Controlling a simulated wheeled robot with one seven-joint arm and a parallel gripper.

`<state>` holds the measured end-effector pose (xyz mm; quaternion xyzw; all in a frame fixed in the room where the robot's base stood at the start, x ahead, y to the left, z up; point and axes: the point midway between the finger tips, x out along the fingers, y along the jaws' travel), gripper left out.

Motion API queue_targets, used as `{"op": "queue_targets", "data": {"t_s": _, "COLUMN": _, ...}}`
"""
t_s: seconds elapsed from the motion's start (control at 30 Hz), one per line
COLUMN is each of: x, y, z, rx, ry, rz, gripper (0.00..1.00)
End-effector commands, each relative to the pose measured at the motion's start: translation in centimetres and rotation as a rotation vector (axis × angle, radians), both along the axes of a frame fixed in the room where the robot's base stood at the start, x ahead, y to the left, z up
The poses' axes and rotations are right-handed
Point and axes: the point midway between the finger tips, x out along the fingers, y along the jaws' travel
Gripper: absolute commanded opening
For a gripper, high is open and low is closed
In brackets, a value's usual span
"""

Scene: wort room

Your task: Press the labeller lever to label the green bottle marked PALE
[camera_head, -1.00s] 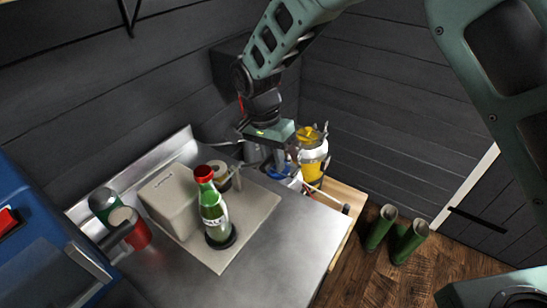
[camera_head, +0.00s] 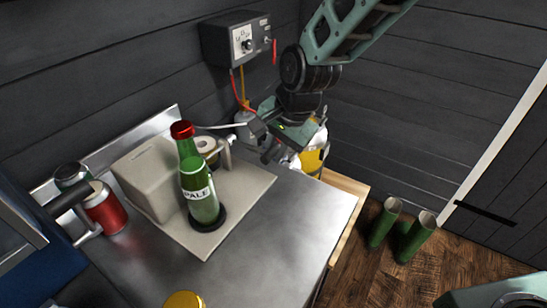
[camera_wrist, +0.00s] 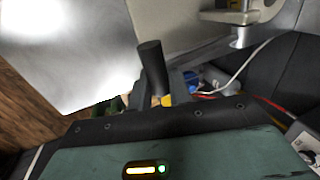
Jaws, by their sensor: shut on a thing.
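The green bottle (camera_head: 190,165) with a red cap stands upright on a dark round rest (camera_head: 221,218) of the labeller's pale base plate (camera_head: 236,205). A white band on it reads PALE. The labeller (camera_head: 150,175) is a pale box behind it, with a roll (camera_head: 206,146) beside it. The thin metal lever (camera_head: 222,127) runs right to my gripper (camera_head: 263,140). My gripper is shut on the lever's end, which is partly hidden in the head view. In the wrist view, a dark cylindrical handle (camera_wrist: 152,62) stands at my fingers.
A red can (camera_head: 105,208) and a dark green can (camera_head: 70,176) stand left of the labeller. A yellow round top (camera_head: 184,301) shows at the near edge. A control box (camera_head: 237,39) hangs on the wall. Green tubes (camera_head: 400,232) stand on the floor. The right part of the steel counter (camera_head: 290,225) is clear.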

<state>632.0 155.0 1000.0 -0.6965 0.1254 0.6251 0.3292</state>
Motion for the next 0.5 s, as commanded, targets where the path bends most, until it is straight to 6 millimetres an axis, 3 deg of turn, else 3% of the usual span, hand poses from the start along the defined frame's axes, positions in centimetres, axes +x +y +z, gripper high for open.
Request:
{"op": "queue_targets", "data": {"t_s": 0.03, "x": 0.0, "y": -0.3, "z": -1.2, "rx": 0.024, "ry": -0.017, "rz": -0.005, "gripper": 0.0}}
{"op": "queue_targets", "data": {"t_s": 0.5, "x": -0.1, "y": -0.1, "z": -2.5, "rx": 0.071, "ry": -0.053, "rz": 0.001, "gripper": 0.0}}
